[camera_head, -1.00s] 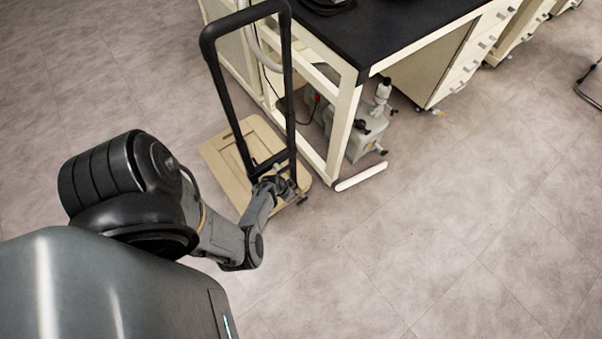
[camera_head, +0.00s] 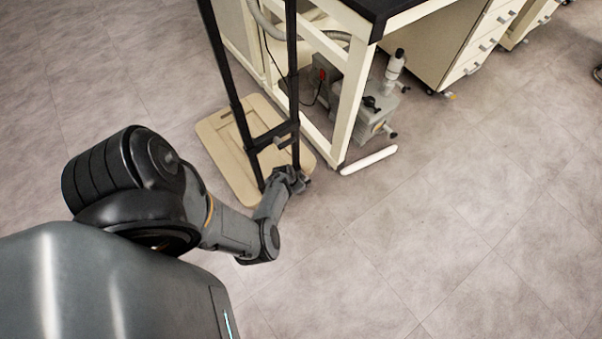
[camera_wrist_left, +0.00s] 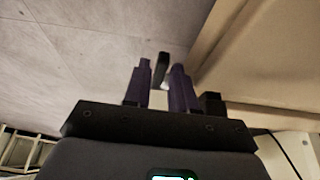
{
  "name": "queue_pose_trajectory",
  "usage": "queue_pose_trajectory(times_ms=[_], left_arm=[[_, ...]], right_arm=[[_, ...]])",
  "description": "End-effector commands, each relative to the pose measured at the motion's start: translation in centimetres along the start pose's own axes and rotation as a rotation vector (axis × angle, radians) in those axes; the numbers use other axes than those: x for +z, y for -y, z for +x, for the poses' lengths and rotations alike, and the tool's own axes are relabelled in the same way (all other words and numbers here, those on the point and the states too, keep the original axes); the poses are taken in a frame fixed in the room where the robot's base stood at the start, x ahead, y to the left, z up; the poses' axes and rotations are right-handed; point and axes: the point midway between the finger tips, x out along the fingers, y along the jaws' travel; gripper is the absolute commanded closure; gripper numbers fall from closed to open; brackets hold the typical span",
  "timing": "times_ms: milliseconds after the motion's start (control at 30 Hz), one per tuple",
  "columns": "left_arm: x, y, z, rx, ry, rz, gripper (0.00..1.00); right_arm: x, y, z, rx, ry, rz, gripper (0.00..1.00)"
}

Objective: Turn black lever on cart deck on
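The cart (camera_head: 217,129) has a tan deck and a tall black handle frame, and stands beside the bench. My left gripper (camera_head: 292,181) is low at the deck's near right edge, by the foot of the handle frame. In the left wrist view, the two purple fingers of my left gripper (camera_wrist_left: 161,72) are apart. A small black piece, apparently the lever (camera_wrist_left: 164,62), shows between and just beyond the fingertips. I cannot tell whether they touch it. The lever is not clear in the head view. My right gripper is out of view.
A white-framed bench (camera_head: 351,100) with a black top stands just right of the cart. A grey pump (camera_head: 345,104) sits under it. A white floor bar (camera_head: 368,160) lies near the gripper. Open floor lies to the front and right.

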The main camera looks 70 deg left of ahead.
Motion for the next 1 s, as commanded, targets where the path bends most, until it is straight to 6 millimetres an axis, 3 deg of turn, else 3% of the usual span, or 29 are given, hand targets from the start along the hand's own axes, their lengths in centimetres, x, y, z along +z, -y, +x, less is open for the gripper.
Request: queue_pose_trajectory(times_ms=[500, 667, 1000], left_arm=[[-0.02, 0.01, 0.66, 0.000, 0.000, 0.001, 0.74], [-0.03, 0.01, 0.66, 0.000, 0.000, 0.001, 0.99], [-0.19, 0.10, 0.46, -0.001, 0.015, 0.004, 1.00]], right_arm=[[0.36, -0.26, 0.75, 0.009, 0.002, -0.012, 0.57], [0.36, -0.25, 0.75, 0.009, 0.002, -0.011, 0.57], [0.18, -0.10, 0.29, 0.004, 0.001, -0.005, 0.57]])
